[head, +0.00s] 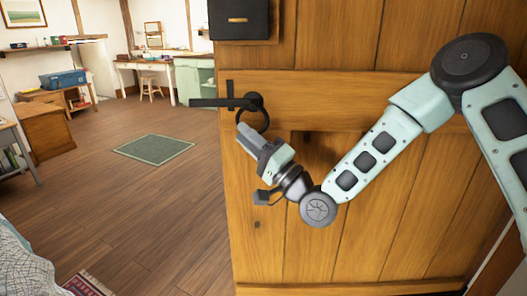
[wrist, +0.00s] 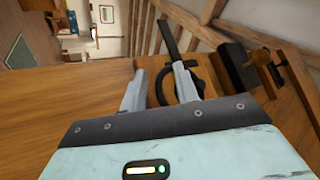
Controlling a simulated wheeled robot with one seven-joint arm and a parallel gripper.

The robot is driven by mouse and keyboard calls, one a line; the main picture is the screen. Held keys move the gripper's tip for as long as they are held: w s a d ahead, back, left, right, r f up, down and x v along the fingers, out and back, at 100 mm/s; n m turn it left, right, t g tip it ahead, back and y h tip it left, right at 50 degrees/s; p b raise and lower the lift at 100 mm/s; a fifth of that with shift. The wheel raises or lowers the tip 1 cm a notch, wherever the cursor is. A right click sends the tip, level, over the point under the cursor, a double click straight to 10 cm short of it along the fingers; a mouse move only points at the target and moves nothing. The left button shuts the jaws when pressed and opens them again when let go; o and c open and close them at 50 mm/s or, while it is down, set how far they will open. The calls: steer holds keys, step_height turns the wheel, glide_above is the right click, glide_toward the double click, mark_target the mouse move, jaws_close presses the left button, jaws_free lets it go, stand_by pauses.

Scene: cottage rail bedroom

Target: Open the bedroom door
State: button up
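The wooden plank door (head: 300,230) fills the middle and right of the head view. Its free left edge shows, with the room visible past it. A black ring handle (head: 266,113) hangs near that edge, and a black latch bar (head: 215,103) sticks out beyond the edge. My gripper (head: 243,132) is at the lower left of the ring. In the wrist view, the fingers (wrist: 160,75) are apart, with part of the ring (wrist: 157,88) showing between them and the right finger overlapping it. I cannot tell whether they touch the ring.
A dark box (head: 239,19) is mounted on the door above the latch. Open wooden floor with a green rug (head: 154,149) lies to the left. A bed corner (head: 18,262) is at lower left; a desk (head: 150,65) and a wooden cabinet (head: 47,132) stand farther back.

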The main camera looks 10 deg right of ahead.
steer(key=b+v, duration=0.2)
steer(key=v, duration=1.5)
steer(key=shift+d, duration=0.1)
